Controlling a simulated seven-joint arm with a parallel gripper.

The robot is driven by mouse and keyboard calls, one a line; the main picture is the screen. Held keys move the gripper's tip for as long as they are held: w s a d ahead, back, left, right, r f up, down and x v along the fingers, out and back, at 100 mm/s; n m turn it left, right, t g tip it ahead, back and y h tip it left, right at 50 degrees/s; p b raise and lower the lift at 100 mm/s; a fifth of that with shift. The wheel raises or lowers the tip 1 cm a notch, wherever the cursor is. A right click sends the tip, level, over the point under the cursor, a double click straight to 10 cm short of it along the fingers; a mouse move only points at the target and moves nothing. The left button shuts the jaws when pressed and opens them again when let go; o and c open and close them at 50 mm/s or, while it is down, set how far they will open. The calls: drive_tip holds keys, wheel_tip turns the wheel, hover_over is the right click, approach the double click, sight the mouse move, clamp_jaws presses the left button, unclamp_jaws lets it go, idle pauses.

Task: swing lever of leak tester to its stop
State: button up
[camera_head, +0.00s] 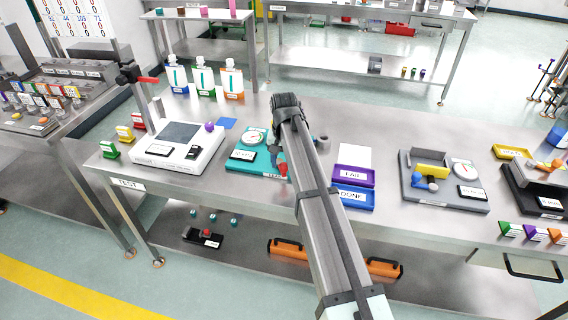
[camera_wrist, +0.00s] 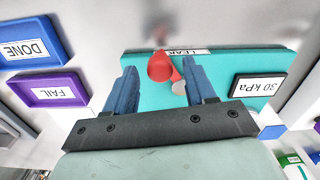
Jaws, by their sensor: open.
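The leak tester is a teal block (camera_head: 240,165) with a round white gauge (camera_head: 254,136) and a small display. In the wrist view its teal top (camera_wrist: 225,68) carries a LEAK label and a display reading 30 kPa (camera_wrist: 259,87). Its red lever (camera_wrist: 161,67) shows there as a red knob with a red arm and a pale round pivot beside it. My gripper (camera_wrist: 160,78) is open, with one blue finger on each side of the red lever; contact cannot be told. In the head view the red lever (camera_head: 283,170) is partly hidden by my arm.
A white scale-like device (camera_head: 180,135) stands left of the tester. Purple FAIL (camera_head: 353,176) and blue DONE (camera_head: 351,196) trays lie to its right. A grey station with a yellow block (camera_head: 432,171) stands further right. Three bottles (camera_head: 204,80) stand behind. Bare bench lies between trays and station.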

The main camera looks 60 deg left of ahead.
drive_tip(key=shift+f, duration=0.6)
clamp_jaws()
idle(0.4)
